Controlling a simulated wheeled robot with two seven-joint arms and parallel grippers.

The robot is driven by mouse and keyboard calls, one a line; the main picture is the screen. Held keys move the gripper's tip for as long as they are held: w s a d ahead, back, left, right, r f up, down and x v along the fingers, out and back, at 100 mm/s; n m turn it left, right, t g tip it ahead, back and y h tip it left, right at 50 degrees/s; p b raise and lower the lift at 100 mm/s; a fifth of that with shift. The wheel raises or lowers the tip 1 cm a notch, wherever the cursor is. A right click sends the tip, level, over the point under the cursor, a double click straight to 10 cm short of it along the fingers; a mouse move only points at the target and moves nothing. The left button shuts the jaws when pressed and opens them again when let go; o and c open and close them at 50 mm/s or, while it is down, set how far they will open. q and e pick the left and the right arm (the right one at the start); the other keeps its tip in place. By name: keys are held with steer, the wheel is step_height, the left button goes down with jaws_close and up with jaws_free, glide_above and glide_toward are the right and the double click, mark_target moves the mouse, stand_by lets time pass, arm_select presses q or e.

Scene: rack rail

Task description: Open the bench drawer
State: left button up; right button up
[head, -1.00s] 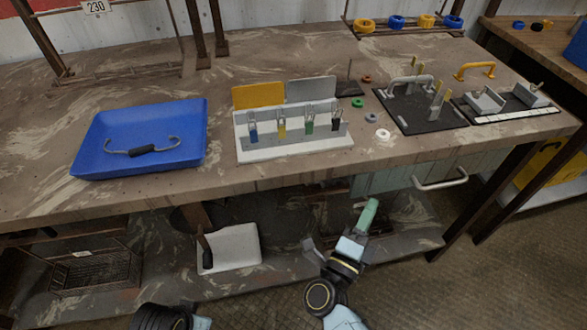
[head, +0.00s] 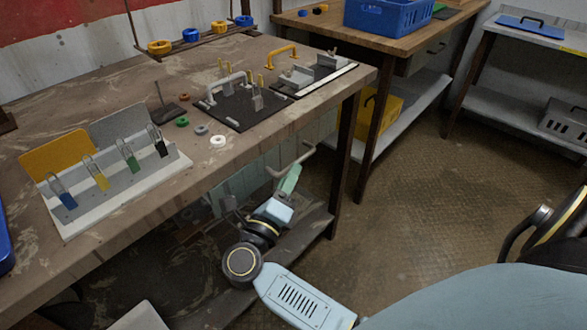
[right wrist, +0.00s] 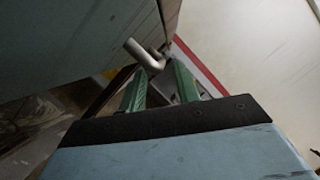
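The bench drawer has a pale green-grey front (head: 262,166) under the bench top, in the middle of the head view. It appears shut. Its light bar handle (head: 299,160) sticks out on the front. My right gripper (head: 291,172) is at the handle, with its green fingers pointing up towards it. In the right wrist view the two green fingers stand apart, and the handle (right wrist: 145,53) lies at the fingertips, partly between them. I cannot tell whether they touch it. My left gripper is out of view.
The workbench top (head: 110,105) holds a padlock stand (head: 115,185), a black plate (head: 238,105) with a grey handle, and several coloured rings. A bench leg (head: 343,150) stands right of the drawer. The floor (head: 420,200) in front to the right is open.

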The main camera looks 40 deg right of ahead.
steer(key=shift+x, duration=1.65)
jaws_close()
